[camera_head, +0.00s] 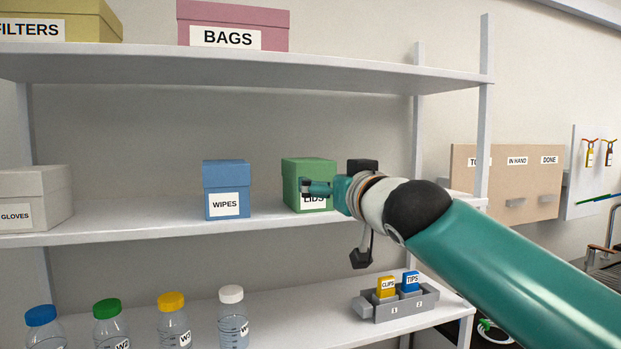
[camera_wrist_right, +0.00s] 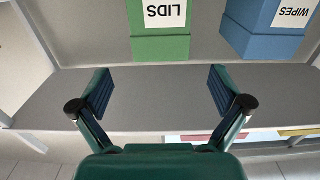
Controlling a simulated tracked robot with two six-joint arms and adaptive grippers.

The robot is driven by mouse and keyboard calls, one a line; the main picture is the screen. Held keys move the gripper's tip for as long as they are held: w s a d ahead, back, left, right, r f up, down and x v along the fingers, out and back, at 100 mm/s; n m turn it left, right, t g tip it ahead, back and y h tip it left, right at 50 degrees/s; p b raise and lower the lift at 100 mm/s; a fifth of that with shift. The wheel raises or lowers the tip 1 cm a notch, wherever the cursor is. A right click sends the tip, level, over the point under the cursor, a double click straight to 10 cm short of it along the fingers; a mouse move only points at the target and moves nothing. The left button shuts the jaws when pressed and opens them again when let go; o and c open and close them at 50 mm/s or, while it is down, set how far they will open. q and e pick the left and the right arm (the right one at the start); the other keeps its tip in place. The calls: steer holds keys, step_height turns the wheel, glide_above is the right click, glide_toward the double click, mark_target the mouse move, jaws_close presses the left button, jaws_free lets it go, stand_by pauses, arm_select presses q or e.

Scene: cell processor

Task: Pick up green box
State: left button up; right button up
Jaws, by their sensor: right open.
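The green box (camera_head: 309,173) labelled LIDS stands upright on the middle shelf, right of the blue WIPES box. My right gripper (camera_head: 325,187) is in front of it in the head view and hides part of its front and label. In the right wrist view, which is upside down, the green box (camera_wrist_right: 160,46) is partly cut off by the top edge. There my right gripper (camera_wrist_right: 160,90) is open and empty, with the box beyond its fingers and not between them. My left gripper is not in view.
The blue WIPES box (camera_head: 227,188) stands a short gap left of the green box. A shelf post (camera_head: 484,120) is at the right. Bottles and a grey holder (camera_head: 396,304) stand on the lower shelf. The upper shelf (camera_head: 230,70) runs overhead.

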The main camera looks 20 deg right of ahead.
mark_target(316, 176)
steer(key=w+p, duration=0.1)
steer(key=w, duration=0.1)
steer(key=w+p, duration=0.1)
steer(key=w, duration=0.1)
steer(key=w+p, duration=0.1)
steer(key=w, duration=0.1)
steer(key=shift+w+a+r, duration=0.2)
steer(key=shift+w+a, duration=0.05)
steer(key=shift+w, duration=0.05)
steer(key=shift+w+f+p, duration=0.15)
steer(key=shift+w+p, duration=0.25)
steer(key=shift+w, duration=0.1)
steer(key=w+p, duration=0.4)
steer(key=shift+w+r, duration=0.1)
steer(key=shift+r, duration=0.1)
steer(key=shift+w+f+p, duration=0.15)
steer(key=shift+w+p, duration=0.25)
steer(key=shift+w, duration=0.05)
steer(key=c, duration=1)
